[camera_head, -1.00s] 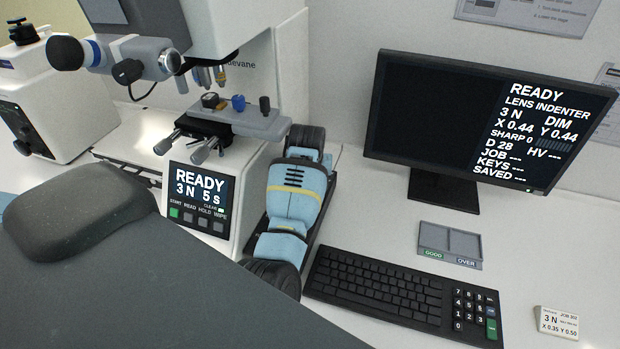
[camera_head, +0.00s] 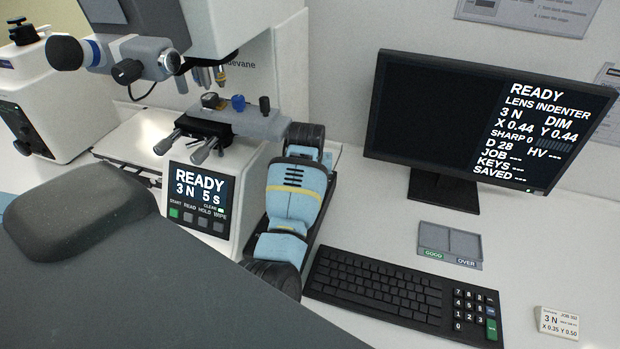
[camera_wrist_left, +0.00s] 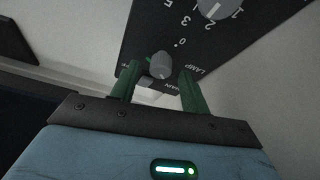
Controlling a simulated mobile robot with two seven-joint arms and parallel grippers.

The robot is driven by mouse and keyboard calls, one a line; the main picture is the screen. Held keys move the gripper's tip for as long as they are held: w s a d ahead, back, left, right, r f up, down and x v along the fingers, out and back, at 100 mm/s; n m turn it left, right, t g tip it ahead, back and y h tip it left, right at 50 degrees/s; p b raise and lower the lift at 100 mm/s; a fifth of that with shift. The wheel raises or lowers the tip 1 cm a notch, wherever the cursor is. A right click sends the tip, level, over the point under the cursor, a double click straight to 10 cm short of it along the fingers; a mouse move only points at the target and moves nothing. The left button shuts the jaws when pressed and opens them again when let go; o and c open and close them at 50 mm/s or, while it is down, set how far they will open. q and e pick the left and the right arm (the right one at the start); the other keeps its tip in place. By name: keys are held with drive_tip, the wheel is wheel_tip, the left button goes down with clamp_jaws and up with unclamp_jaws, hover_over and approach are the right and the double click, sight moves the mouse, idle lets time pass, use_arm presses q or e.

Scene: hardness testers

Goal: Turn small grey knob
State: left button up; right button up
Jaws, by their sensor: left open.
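The small grey knob (camera_wrist_left: 161,65) sits on a dark panel in the left wrist view, near the panel's lower edge. My left gripper (camera_wrist_left: 160,80) is open, with one green finger on each side of this knob. The fingers look apart from the knob, though I cannot tell the depth gap. A larger grey knob (camera_wrist_left: 216,8) with a numbered scale is farther up the same panel, partly cut off by the frame. In the head view my blue arm reaches beside the tester (camera_head: 275,80); the gripper and small knob are hidden there.
The tester's display (camera_head: 200,188) reads READY, 3 N, 5 s. A monitor (camera_head: 440,120), keyboard (camera_head: 375,285), two-part tray (camera_head: 450,243) and job card (camera_head: 557,321) are to the right. Another white instrument (camera_head: 50,110) stands at the left. The bench is clear between tray and card.

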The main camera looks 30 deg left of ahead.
use_arm(q)
drive_tip(key=v, duration=0.7)
